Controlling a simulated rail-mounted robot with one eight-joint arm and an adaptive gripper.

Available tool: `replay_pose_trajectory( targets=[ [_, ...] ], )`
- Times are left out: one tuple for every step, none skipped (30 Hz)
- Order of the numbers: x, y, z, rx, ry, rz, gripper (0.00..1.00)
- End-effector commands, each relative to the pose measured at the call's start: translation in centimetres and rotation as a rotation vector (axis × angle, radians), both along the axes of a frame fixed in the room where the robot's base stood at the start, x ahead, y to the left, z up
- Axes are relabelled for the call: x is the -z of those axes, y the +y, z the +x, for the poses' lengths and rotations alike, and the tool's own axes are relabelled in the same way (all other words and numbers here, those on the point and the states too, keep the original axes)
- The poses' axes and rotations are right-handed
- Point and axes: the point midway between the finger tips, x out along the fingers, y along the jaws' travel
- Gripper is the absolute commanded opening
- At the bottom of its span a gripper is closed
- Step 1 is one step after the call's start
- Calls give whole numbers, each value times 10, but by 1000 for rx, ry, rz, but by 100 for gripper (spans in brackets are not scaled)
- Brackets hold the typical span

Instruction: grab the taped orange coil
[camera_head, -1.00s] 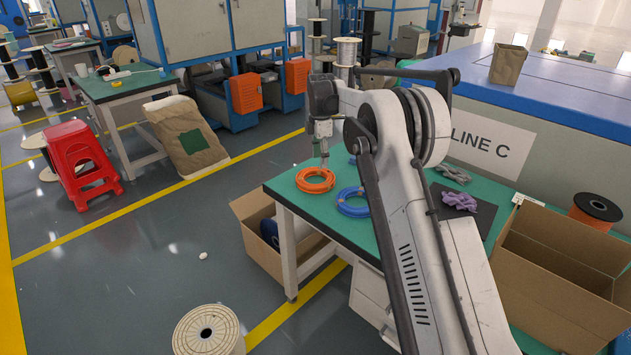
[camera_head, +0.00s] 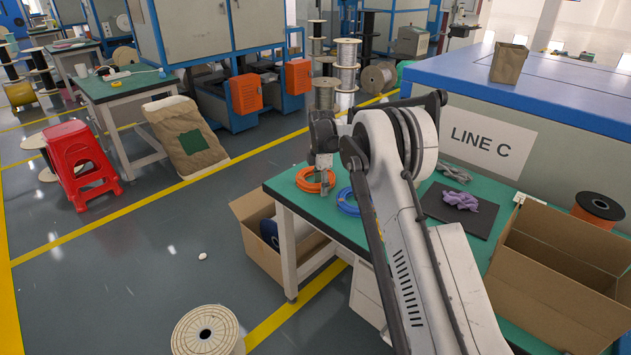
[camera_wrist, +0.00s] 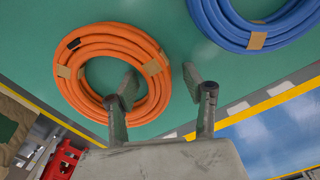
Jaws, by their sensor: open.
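The orange coil (camera_head: 314,180) lies flat on the green-topped table, near its far left corner. In the wrist view the orange coil (camera_wrist: 69,85) shows several tan tape bands and a black piece on its left side. My gripper (camera_head: 325,187) is open, down at the coil. In the wrist view my gripper (camera_wrist: 159,80) has its left finger over the coil's centre hole and its right finger outside the ring, so the ring's right side lies between them. I cannot tell whether either finger touches the coil.
A taped blue coil (camera_head: 347,200) lies to the right on the green tabletop (camera_head: 302,222); it also shows in the wrist view (camera_wrist: 224,27). A dark mat (camera_head: 430,205) with a purple bundle (camera_head: 461,201) is farther right. An open cardboard box (camera_head: 560,240) stands at the right.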

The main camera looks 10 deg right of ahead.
Motion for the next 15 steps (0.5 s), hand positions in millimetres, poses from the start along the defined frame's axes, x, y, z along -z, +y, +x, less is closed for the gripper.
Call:
replay_pose_trajectory(
  targets=[
    [2, 0, 0, 0, 0, 0, 46],
    [2, 0, 0, 0, 0, 0, 46],
    [2, 0, 0, 0, 0, 0, 46],
    [2, 0, 0, 0, 0, 0, 46],
    [2, 0, 0, 0, 0, 0, 46],
    [2, 0, 0, 0, 0, 0, 46],
    [2, 0, 0, 0, 0, 0, 43],
    [2, 0, 0, 0, 0, 0, 39],
    [2, 0, 0, 0, 0, 0, 34],
    [2, 0, 0, 0, 0, 0, 30],
    [2, 0, 0, 0, 0, 0, 26],
    [2, 0, 0, 0, 0, 0, 21],
    [2, 0, 0, 0, 0, 0, 17],
    [2, 0, 0, 0, 0, 0, 13],
    [2, 0, 0, 0, 0, 0, 7]
  ],
)
